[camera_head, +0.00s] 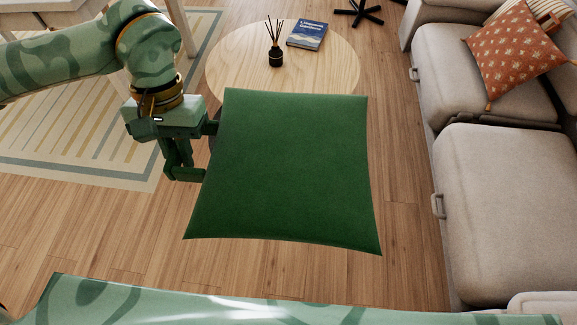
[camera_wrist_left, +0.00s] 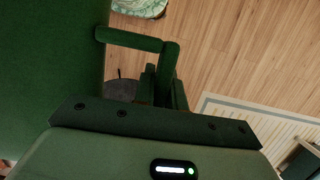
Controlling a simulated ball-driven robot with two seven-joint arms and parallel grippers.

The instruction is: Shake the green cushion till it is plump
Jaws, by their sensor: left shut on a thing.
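The green cushion (camera_head: 285,170) is square with pointed corners and fills the middle of the head view, held up above the floor. My left gripper (camera_head: 207,150) is at its left edge and shut on it. In the left wrist view the cushion (camera_wrist_left: 45,60) covers the left side, next to the gripper's fingers (camera_wrist_left: 130,40). The fingertips are partly hidden by the cushion. My right gripper does not show in either view.
A round wooden table (camera_head: 340,65) stands behind the cushion with a reed diffuser (camera_head: 276,55) and a blue book (camera_head: 307,35). A grey sofa (camera_head: 510,200) with an orange patterned cushion (camera_head: 515,50) is on the right. A striped rug (camera_head: 85,140) lies left. Wooden floor (camera_head: 410,260) is clear nearby.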

